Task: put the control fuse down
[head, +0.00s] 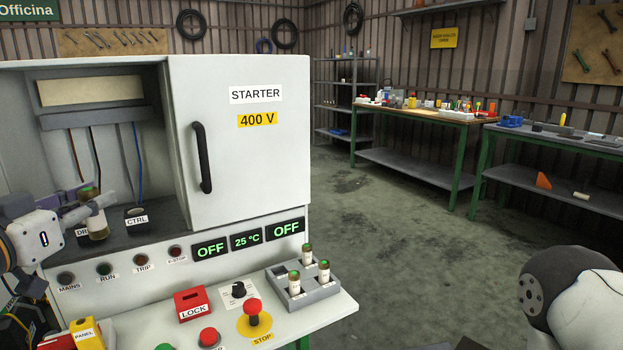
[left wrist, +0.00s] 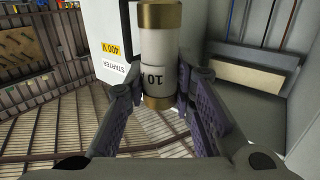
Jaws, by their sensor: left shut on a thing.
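My left gripper (head: 88,200) is shut on a fuse (head: 97,222), a pale cylinder with brass-coloured end caps. In the left wrist view the fuse (left wrist: 161,60) sits between the fingers and shows "10". The CTRL holder (head: 137,213) stands just to the right of the gripper, with no fuse seen in it. My right gripper is not in view.
The white STARTER door (head: 245,150) with a black handle stands right of the cabinet opening. A grey tray (head: 312,295) holding three fuses lies on the panel shelf, near the red stop button (head: 253,308) and red LOCK block (head: 192,304). Workbenches stand farther back.

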